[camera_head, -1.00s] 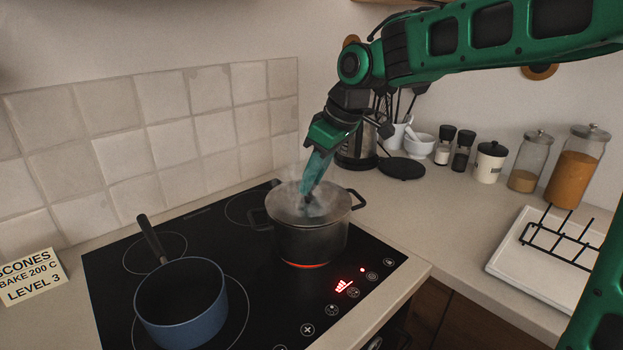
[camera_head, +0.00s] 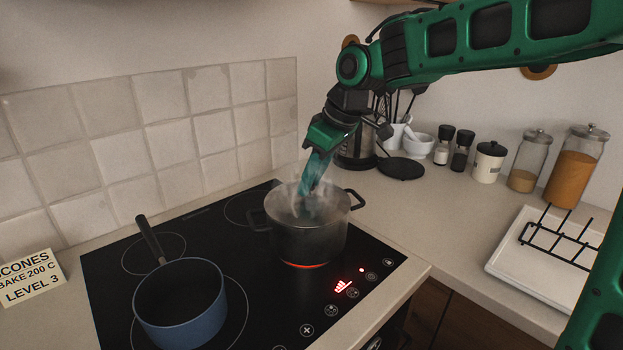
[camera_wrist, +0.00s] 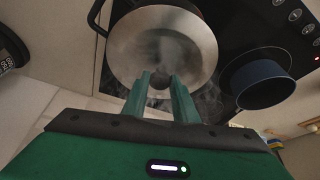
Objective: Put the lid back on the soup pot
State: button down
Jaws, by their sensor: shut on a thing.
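The round grey lid (camera_wrist: 150,50) shows in the wrist view, over the pot's mouth. My gripper (camera_wrist: 159,84) is shut at the lid's middle; the knob is mostly hidden between the fingers. In the head view my gripper (camera_head: 306,200) points down over the pot, and steam blurs the lid and fingertips. I cannot tell whether the lid touches the rim all round.
A blue saucepan (camera_head: 180,303) stands at the front left of the black hob. A white tray with a black rack (camera_head: 520,262) lies at the right. A tiled wall stands at the left.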

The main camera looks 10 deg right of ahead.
dwell(0.8)
jog(key=c, duration=1.4)
grip_release()
jog(key=shift+o, duration=0.9)
jog(key=o, duration=0.3)
jog(key=shift+o, duration=0.2)
jog(key=shift+r, duration=3.45)
jog(key=shift+c, duration=0.2)
grip_shut()
